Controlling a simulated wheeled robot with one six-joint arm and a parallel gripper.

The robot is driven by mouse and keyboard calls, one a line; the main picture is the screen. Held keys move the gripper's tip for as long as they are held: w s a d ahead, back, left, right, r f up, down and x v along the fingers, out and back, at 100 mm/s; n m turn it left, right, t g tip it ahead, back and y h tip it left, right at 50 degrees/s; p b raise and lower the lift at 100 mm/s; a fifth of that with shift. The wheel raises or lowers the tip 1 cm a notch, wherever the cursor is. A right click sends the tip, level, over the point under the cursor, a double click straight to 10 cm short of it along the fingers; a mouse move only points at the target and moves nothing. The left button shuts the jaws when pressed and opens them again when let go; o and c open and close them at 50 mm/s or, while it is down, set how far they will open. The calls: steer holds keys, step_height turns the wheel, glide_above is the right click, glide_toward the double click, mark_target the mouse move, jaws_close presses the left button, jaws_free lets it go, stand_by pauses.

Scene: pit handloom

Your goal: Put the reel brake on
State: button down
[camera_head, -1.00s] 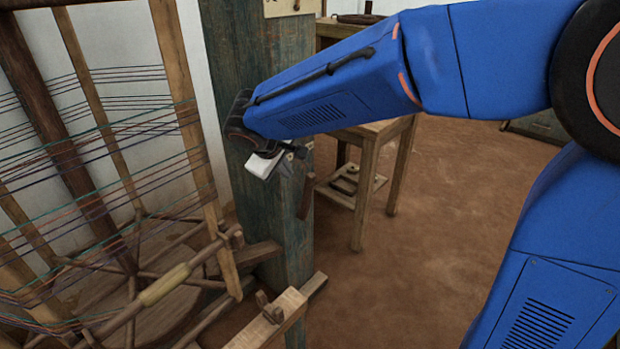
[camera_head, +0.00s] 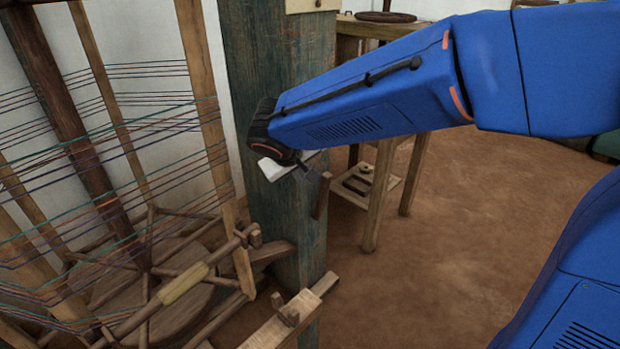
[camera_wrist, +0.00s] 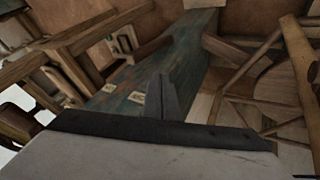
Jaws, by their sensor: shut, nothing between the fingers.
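The brown wooden lever (camera_head: 321,195), which looks like the brake handle, hangs tilted on the right side of the worn blue-green post (camera_head: 268,100). It also shows in the wrist view (camera_wrist: 148,48), sticking out from the post. My gripper (camera_head: 306,174) is shut and empty, just above and left of the lever's top, in front of the post. No contact with the lever is clear. In the wrist view my closed fingers (camera_wrist: 165,95) overlap the post. The threaded reel (camera_head: 130,110) stands at the left. The lever's pivot is not clear.
A wooden axle with a pale yellow grip (camera_head: 183,284) crosses low at the left. A short beam with a peg (camera_head: 285,318) lies at the post's foot. A wooden table (camera_head: 380,190) with a low shelf stands behind. Brown floor is open to the right.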

steer(key=w+d+f, duration=0.4)
steer(key=w+f, duration=0.3)
steer(key=shift+w+d+f, duration=0.3)
steer(key=shift+d, duration=0.05)
steer(key=w+d, duration=0.4)
steer(key=shift+w+d+r, duration=0.3)
steer(key=shift+w, duration=0.05)
steer(key=shift+d+r, duration=0.1)
stand_by(0.4)
